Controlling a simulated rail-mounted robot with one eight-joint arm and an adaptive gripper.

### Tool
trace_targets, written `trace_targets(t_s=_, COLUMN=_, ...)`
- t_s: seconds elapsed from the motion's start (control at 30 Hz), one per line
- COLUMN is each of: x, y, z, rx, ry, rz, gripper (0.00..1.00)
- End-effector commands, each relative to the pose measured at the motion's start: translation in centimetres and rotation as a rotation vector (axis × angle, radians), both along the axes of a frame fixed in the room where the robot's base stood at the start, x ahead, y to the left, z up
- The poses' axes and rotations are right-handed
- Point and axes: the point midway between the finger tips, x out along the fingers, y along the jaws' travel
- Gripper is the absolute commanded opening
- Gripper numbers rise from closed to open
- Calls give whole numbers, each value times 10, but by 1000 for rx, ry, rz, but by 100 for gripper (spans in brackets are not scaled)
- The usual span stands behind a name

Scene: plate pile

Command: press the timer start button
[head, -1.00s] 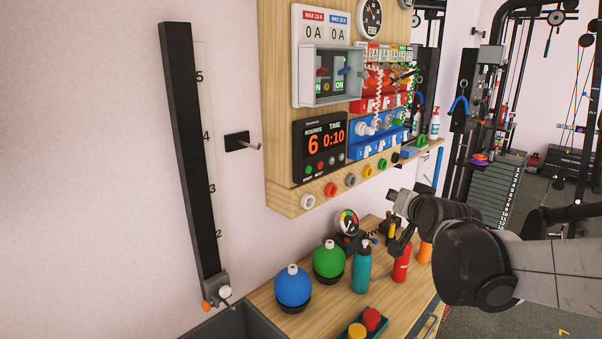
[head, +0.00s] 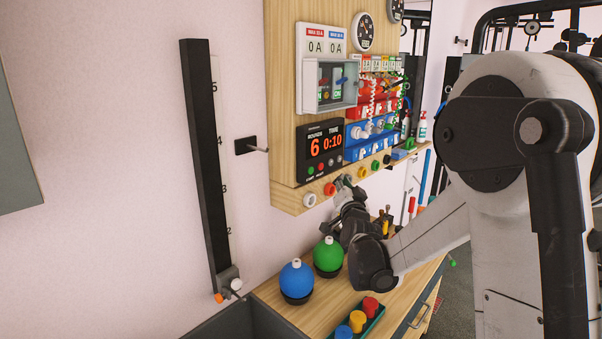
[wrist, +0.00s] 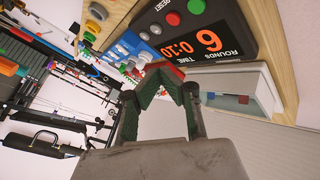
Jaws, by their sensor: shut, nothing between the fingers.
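The timer (head: 322,148) is a black box on the wooden wall panel, with an orange display reading 6 and 0:10. It also fills the upper right of the wrist view (wrist: 240,15). A green button (wrist: 196,6) and a red button (wrist: 172,18) sit on its face; a RESET label is by the red one. In the head view the green button (head: 310,170) is at the timer's lower left. My gripper (head: 345,181) is just below and right of the timer, apart from the buttons. In the wrist view my gripper (wrist: 162,72) is shut and empty.
Blue (head: 297,279) and green (head: 328,254) round bottles stand below.

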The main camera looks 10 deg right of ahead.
Motion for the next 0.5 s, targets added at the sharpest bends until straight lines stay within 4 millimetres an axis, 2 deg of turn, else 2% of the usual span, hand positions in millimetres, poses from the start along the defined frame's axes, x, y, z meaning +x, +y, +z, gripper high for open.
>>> trace_targets(t_s=0.5, x=4, y=3, z=0, rx=2, ry=-5, rz=-1, gripper=0)
